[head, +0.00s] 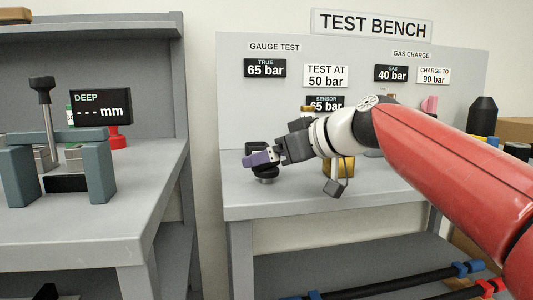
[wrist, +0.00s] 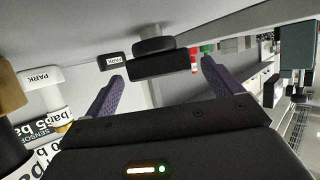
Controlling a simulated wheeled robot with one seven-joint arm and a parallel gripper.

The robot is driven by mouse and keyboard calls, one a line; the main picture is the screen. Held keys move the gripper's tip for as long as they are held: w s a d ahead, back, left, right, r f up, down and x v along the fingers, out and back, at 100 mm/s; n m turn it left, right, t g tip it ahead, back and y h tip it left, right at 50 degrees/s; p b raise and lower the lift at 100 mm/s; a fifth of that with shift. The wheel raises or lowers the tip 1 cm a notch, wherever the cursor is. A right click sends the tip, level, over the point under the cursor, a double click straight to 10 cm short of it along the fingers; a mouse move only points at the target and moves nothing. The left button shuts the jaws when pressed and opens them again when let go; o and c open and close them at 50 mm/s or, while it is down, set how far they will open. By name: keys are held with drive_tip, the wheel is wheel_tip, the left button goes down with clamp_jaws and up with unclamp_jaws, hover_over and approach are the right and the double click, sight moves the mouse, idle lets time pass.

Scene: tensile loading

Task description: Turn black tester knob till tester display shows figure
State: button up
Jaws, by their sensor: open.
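The tester on the left bench has blue-grey posts and a black knob (head: 42,83) on an upright metal shaft. The tester display (head: 101,107) behind it reads "DEEP" and "--- mm", with dashes in place of a figure. My gripper (head: 262,159) is well to the right of the tester, over the test bench. Its purple fingers are apart, and no object shows held between them. In the wrist view a dark round piece on a block (wrist: 153,48) lies beyond the fingertips; whether they touch it is unclear. The tester knob is not recognisable in the wrist view.
A black round piece (head: 265,176) sits on the test bench (head: 240,198) just below my gripper. Several pressure signs stand behind; my arm partly covers the sensor display (head: 325,103). A gap separates the benches. A red-based item (head: 118,138) stands beside the tester display.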

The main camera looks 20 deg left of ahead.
drive_tip(key=shift+x, duration=1.15)
drive_tip(key=c, duration=1)
drive_tip(key=shift+m+t, duration=0.3)
drive_tip(key=shift+t, duration=0.1)
